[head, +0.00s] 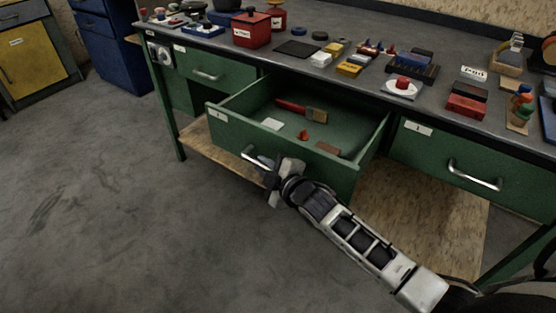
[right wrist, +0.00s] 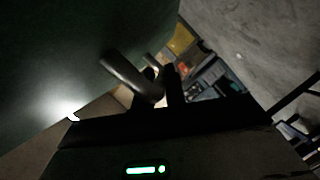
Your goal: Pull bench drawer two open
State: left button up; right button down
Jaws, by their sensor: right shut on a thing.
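The green middle bench drawer (head: 275,150), taken as drawer two, stands pulled well out from the bench; its small label (head: 219,115) is too small to read surely. A brush, a white piece, a red piece and a brown block lie inside. My right gripper (head: 268,171) is shut on the drawer's metal bar handle (head: 248,155), at the front face. In the right wrist view the handle (right wrist: 124,72) runs between the dark fingers (right wrist: 160,85). My left gripper is not in view.
The left drawer (head: 222,72) and right drawer (head: 470,170) look closed. The dark bench top (head: 300,55) carries a red box (head: 251,30), blocks, a plate and tools. A wooden lower shelf (head: 420,215) runs beneath. The grey floor (head: 120,220) in front is clear.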

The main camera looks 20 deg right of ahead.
jog(key=shift+f, duration=0.15)
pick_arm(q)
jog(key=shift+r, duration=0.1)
pick_arm(e)
jog(key=c, duration=1.5)
grip_release()
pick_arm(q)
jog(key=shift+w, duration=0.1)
pick_arm(e)
jog(key=shift+o, duration=0.2)
jog(key=shift+s+d, duration=0.1)
pick_arm(q)
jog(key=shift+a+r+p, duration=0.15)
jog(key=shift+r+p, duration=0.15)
jog(key=shift+p, duration=0.5)
pick_arm(e)
jog(key=v, duration=1.6)
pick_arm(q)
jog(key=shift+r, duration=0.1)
pick_arm(e)
jog(key=shift+a, duration=0.2)
